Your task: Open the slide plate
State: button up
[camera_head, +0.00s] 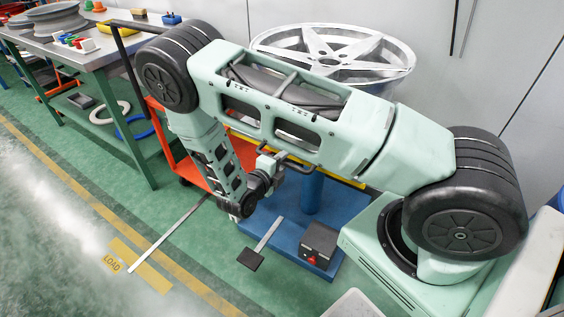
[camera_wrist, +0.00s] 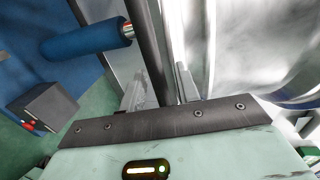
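No part is marked clearly as the slide plate, and my arm hides much of the wheel station in the head view. A dark handle-like bar (camera_head: 290,163) shows beside my gripper (camera_head: 272,168), below my upper arm link. In the wrist view, a long black bar (camera_wrist: 149,40) runs down between the two grey fingers of my gripper (camera_wrist: 160,88). The fingers stand on either side of the bar; whether they press on it cannot be told. A silver spoked wheel (camera_head: 335,48) lies behind my arm, and blurred bright metal fills the right of the wrist view.
A blue post (camera_head: 312,192) rises from a blue base (camera_head: 283,262). A dark box with a red button (camera_head: 320,245) stands on that base; it also shows in the wrist view (camera_wrist: 43,107). A workbench (camera_head: 95,58) with parts stands left. Green floor is clear at the front left.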

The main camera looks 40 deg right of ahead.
grip_shut()
jog(key=f+v, duration=0.2)
jog(key=v, duration=1.1)
jog(key=a+f+v, duration=0.1)
jog(key=f+v, duration=0.2)
jog(key=v, duration=1)
jog(key=shift+s+f+p, duration=0.2)
jog(key=shift+f+p, duration=0.1)
jog(key=shift+p, duration=0.15)
jog(key=shift+a, duration=0.1)
grip_release()
jog(key=b+v, duration=0.1)
jog(key=v, duration=1.6)
jog(key=shift+a, duration=0.25)
